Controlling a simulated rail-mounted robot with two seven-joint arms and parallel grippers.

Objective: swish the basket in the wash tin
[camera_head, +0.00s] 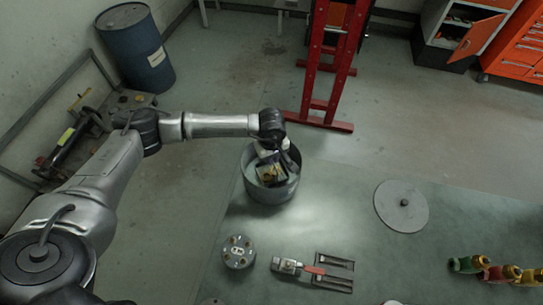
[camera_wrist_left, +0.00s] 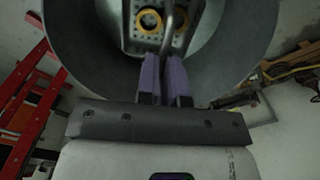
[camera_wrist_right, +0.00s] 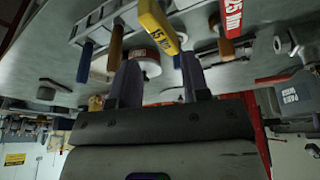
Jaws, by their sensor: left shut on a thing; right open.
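The wash tin (camera_head: 257,191) is a round grey metal tub on the bench, below the end of my left arm. The basket (camera_head: 271,174) is inside its rim. In the left wrist view the basket (camera_wrist_left: 146,41) is a perforated metal tray holding yellow rings (camera_wrist_left: 150,19), with the tin wall (camera_wrist_left: 82,40) around it. My left gripper (camera_wrist_left: 163,62) is shut on the basket's bent grey handle, its purple fingers close together. Whether the basket touches the tin's bottom is hidden. My right gripper (camera_wrist_right: 157,78) is open, with nothing seen between its fingers; it is outside the head view.
A grey disc with a knob (camera_head: 402,213) lies right of the tin. A round flange (camera_head: 238,252), a small metal part (camera_head: 287,266) and a slotted tray (camera_head: 333,283) lie in front. Coloured pieces (camera_head: 495,272) stand at right. A red frame (camera_head: 318,70) stands behind the bench.

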